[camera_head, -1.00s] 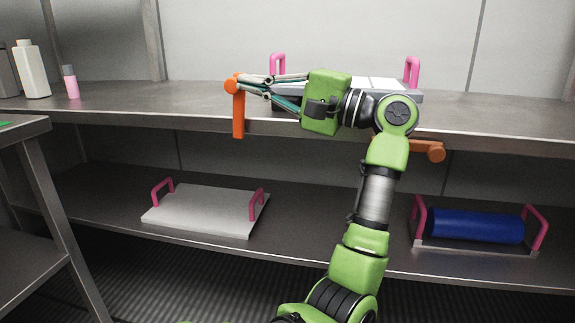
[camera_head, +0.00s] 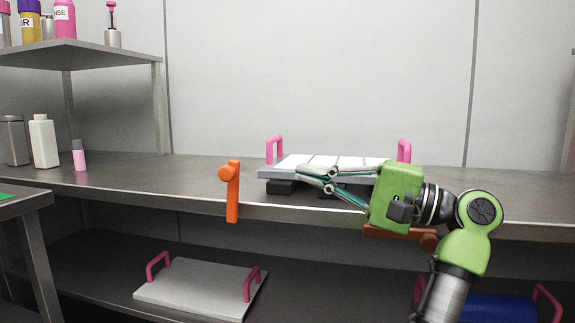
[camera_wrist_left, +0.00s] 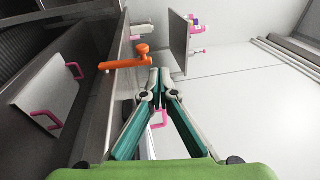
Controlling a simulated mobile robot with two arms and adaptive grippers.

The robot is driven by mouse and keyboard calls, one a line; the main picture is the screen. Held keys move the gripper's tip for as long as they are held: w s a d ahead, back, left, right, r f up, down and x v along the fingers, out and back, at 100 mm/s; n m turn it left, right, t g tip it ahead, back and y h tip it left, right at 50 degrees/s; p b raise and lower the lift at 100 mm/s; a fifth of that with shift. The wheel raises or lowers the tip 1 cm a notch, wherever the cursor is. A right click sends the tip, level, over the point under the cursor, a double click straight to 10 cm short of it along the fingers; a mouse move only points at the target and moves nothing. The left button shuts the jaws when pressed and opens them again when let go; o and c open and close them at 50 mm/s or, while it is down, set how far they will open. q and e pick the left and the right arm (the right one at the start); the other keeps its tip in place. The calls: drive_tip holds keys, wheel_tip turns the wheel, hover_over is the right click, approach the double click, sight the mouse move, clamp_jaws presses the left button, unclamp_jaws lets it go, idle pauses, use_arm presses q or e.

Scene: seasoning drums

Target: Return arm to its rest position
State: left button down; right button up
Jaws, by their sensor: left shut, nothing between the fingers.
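My left gripper (camera_head: 302,172) is shut and empty. It points left, in front of the grey tray-like device with pink handles (camera_head: 268,171) on the counter. In the left wrist view its fingertips (camera_wrist_left: 160,76) are together. An orange lever (camera_head: 232,195) at the counter's front edge hangs downward, left of the gripper and apart from it. It also shows in the left wrist view (camera_wrist_left: 125,63). My right gripper is not in view.
The counter (camera_head: 130,168) holds a white bottle (camera_head: 44,142) and a pink bottle (camera_head: 79,158) at left. An upper shelf (camera_head: 90,55) holds several bottles.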

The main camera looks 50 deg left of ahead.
use_arm(q)
drive_tip(key=shift+w+d, duration=0.2)
drive_tip(key=shift+d, duration=0.3)
